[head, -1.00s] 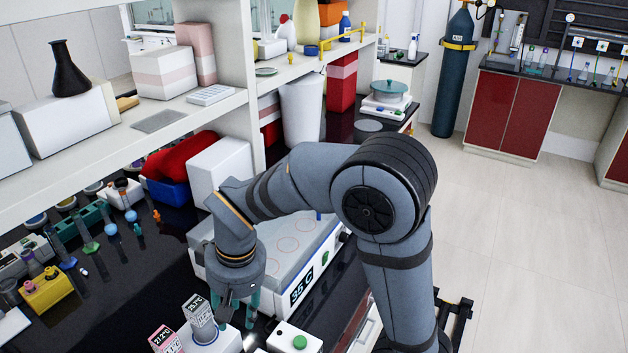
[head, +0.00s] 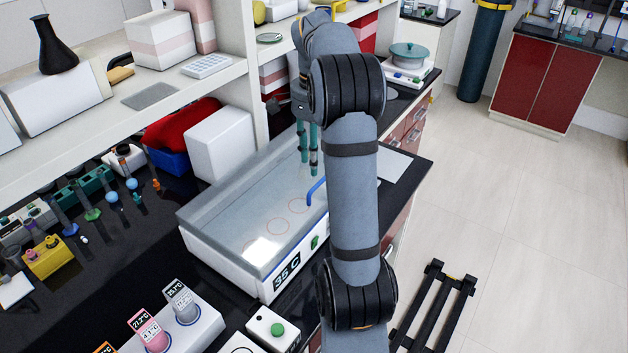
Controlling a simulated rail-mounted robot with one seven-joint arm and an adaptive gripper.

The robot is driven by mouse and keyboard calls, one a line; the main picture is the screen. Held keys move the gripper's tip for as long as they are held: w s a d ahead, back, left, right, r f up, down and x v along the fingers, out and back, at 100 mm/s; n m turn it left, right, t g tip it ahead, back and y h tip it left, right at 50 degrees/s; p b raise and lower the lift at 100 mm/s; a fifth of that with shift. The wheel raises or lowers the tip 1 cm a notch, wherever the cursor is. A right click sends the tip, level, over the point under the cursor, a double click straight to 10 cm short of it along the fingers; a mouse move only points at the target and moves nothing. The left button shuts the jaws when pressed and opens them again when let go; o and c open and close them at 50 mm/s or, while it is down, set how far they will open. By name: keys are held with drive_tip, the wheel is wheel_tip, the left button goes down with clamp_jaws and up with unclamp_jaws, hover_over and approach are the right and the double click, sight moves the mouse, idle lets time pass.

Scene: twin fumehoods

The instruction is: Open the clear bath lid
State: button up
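The water bath is a white box (head: 225,258) on the black bench, with a "35 C" display on its front. Its clear lid (head: 225,212) lies over the top and looks closed; red rings show through it. A blue handle (head: 316,190) sits at the lid's right part, partly hidden behind my arm. My gripper (head: 309,168) points down over the far right part of the bath, just behind the handle in the picture. Its two teal fingers are apart with nothing seen between them. I cannot tell its exact height above the lid.
A white box (head: 220,145) and a blue bin (head: 168,160) with red contents stand behind the bath. A white block (head: 205,325) with labelled bottles and a green-button box (head: 272,330) are in front. The shelf upright (head: 238,60) rises behind.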

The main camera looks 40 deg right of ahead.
sight(315, 189)
wheel_tip(315, 189, down, 8)
drive_tip(key=shift+f, duration=0.1)
drive_tip(key=shift+c, duration=0.7)
drive_tip(key=c, duration=0.7)
clamp_jaws()
